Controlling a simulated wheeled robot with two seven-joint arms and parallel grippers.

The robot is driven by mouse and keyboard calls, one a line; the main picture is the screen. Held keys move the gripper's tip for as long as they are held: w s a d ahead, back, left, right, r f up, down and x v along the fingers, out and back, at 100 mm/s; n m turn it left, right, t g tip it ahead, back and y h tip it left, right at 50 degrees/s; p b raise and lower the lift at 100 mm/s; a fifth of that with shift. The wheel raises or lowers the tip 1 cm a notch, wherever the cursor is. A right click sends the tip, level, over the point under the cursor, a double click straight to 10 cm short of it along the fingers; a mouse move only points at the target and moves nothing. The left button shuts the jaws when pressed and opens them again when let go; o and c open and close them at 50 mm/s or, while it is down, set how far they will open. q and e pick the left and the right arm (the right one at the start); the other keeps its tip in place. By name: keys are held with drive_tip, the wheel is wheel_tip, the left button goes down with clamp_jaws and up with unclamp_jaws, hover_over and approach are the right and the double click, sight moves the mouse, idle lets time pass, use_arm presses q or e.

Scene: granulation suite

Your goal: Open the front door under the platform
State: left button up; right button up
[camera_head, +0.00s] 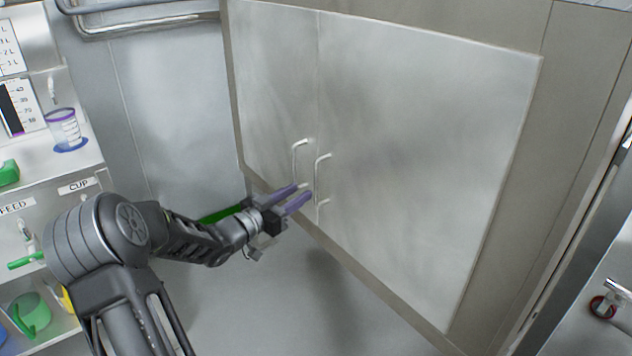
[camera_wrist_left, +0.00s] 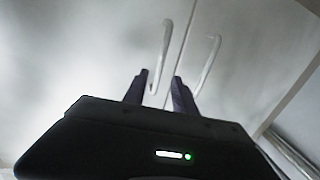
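Two pale grey cabinet doors stand side by side, both looking shut: the left door (camera_head: 270,80) and the wider right door (camera_head: 430,130). Each has a vertical bar handle near the seam: the left handle (camera_head: 296,158) and the right handle (camera_head: 318,172). My left gripper (camera_head: 303,193) is open at the handles' lower ends. In the left wrist view, the left handle (camera_wrist_left: 163,55) has its lower end between the two fingertips (camera_wrist_left: 160,76); I cannot tell whether they touch it. The right handle (camera_wrist_left: 209,62) lies outside, right of the right finger. My right gripper is not in view.
A shelf unit (camera_head: 75,165) with a measuring cup (camera_head: 65,128) and green items stands at the left. A metal rail (camera_head: 150,20) runs along the top left. The grey floor (camera_head: 310,300) before the doors looks clear.

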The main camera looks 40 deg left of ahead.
sight(315, 183)
use_arm(q)
drive_tip(key=w, duration=0.2)
drive_tip(key=w+b, duration=0.1)
drive_tip(key=w, duration=0.3)
drive_tip(key=shift+w+d+f+b, duration=0.15)
drive_tip(key=shift+w+d+b, duration=0.1)
drive_tip(key=shift+d+b, duration=0.15)
drive_tip(key=shift+w, duration=0.6)
clamp_jaws()
idle(0.6)
